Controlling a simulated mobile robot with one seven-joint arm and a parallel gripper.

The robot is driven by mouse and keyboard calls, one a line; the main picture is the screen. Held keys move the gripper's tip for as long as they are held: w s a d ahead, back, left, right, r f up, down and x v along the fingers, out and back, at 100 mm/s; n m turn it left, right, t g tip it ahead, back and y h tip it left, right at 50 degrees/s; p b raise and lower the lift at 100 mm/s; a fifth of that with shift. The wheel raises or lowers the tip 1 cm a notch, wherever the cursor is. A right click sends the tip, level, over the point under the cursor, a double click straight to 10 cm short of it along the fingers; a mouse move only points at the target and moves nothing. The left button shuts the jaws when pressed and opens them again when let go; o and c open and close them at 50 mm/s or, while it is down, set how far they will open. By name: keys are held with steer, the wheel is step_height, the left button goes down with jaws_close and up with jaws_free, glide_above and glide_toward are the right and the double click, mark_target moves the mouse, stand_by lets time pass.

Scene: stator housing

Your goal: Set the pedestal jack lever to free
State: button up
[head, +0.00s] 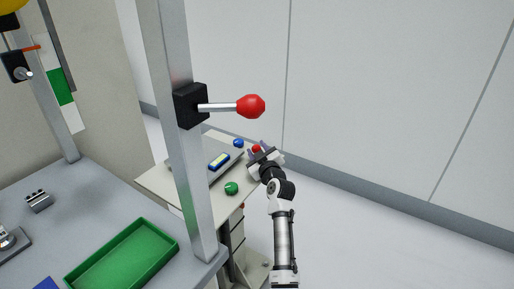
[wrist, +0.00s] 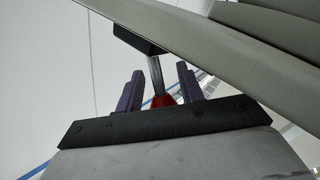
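A red knob (wrist: 163,101) on a steel rod (wrist: 155,72) sits between the two purple fingers of my gripper (wrist: 160,88) in the wrist view. The rod runs to a black block (wrist: 138,38) against a grey surface. The fingers are open, with gaps on both sides of the knob. In the head view my gripper (head: 264,156) is at the right edge of the pedestal's sloped panel (head: 160,180), with a red knob (head: 256,148) beside it.
A similar lever with a red knob (head: 251,106) juts from a metal post (head: 176,150) nearer the camera. The panel has a blue knob (head: 238,142), a green knob (head: 231,188) and a small display (head: 219,161). A green tray (head: 125,258) lies on the workbench. Floor at right is clear.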

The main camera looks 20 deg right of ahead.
steer(key=shift+w, duration=0.35)
steer(key=shift+c, duration=0.2)
jaws_close()
